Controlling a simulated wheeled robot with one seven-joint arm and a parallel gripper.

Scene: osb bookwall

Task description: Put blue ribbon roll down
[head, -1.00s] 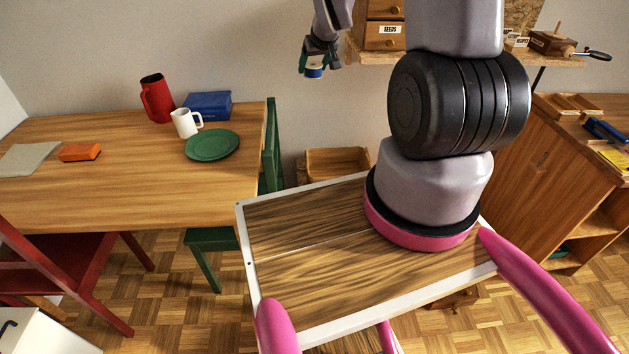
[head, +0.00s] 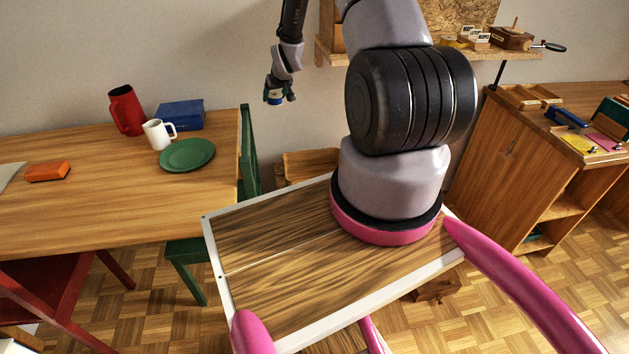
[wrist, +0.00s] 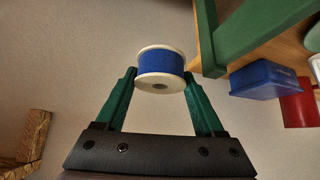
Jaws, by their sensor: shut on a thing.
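The blue ribbon roll (wrist: 161,71) has white end discs and shows between my gripper's two green fingers in the wrist view. My gripper (wrist: 160,84) is shut on it. In the head view my gripper (head: 278,93) hangs in the air at the upper middle, against the wall, with the roll (head: 275,99) small at its tip. It is to the right of the wooden table (head: 110,205) and higher than the tabletop. Nothing is under the roll at its own height.
On the table are a green plate (head: 188,155), white mug (head: 159,134), red jug (head: 126,110), blue box (head: 181,115) and orange block (head: 47,171). A green chair (head: 249,150) stands at its right end. A wooden crate (head: 310,165) sits low by the wall. A shelf (head: 465,50) is at upper right.

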